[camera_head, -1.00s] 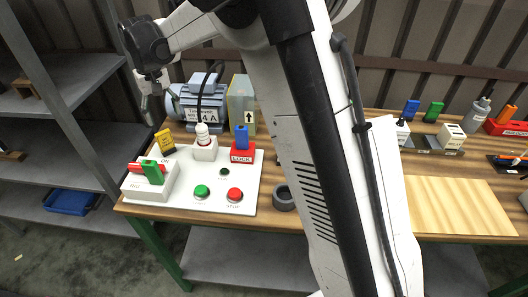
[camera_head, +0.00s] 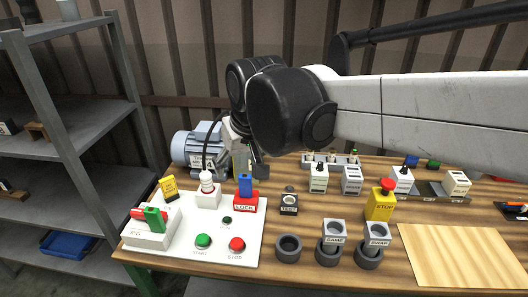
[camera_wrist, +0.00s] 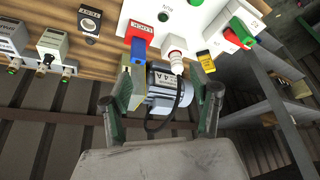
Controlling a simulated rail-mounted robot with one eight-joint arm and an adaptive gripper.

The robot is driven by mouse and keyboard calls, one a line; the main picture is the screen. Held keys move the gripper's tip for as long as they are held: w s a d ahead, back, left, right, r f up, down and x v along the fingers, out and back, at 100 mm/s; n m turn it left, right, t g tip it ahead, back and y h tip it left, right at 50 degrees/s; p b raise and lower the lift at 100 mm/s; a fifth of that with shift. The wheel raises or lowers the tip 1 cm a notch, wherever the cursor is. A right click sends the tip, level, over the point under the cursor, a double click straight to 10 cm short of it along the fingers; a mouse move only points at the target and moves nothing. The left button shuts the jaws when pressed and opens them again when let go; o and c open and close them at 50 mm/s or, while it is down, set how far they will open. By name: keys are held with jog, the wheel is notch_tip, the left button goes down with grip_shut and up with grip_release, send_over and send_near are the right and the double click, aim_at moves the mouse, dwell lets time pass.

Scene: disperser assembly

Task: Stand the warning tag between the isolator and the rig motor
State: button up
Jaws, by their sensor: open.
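The yellow warning tag (camera_head: 169,188) stands at the back left of the white panel, leaning slightly. It lies between the white isolator box (camera_head: 147,238), with its red and green handle, and the grey-blue rig motor (camera_head: 192,146) behind. The tag also shows in the wrist view (camera_wrist: 206,61), beyond one finger. My gripper (camera_head: 258,168) is to the right of the tag and apart from it, near the motor's right side. In the wrist view my gripper (camera_wrist: 162,108) has its fingers wide apart, with nothing held. My arm partly hides it in the head view.
The white panel (camera_head: 190,256) carries a white plug with a cable, a red LOCK block (camera_head: 245,204) with a blue piece, and buttons. Grey rings, labelled blocks and a yellow STOP box (camera_head: 380,205) stand to the right. A pale board (camera_head: 460,255) is bare.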

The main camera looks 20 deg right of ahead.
jog(key=s+d+f+t, duration=0.1)
jog(key=s+d+f, duration=0.1)
jog(key=s, duration=0.4)
jog(key=s+d+f+m+t, duration=0.1)
jog(key=s+d+f, duration=0.1)
jog(key=s, duration=0.3)
jog(key=shift+s+f, duration=0.35)
jog(key=shift+f, duration=0.05)
jog(key=shift+d, duration=0.1)
dwell(0.5)
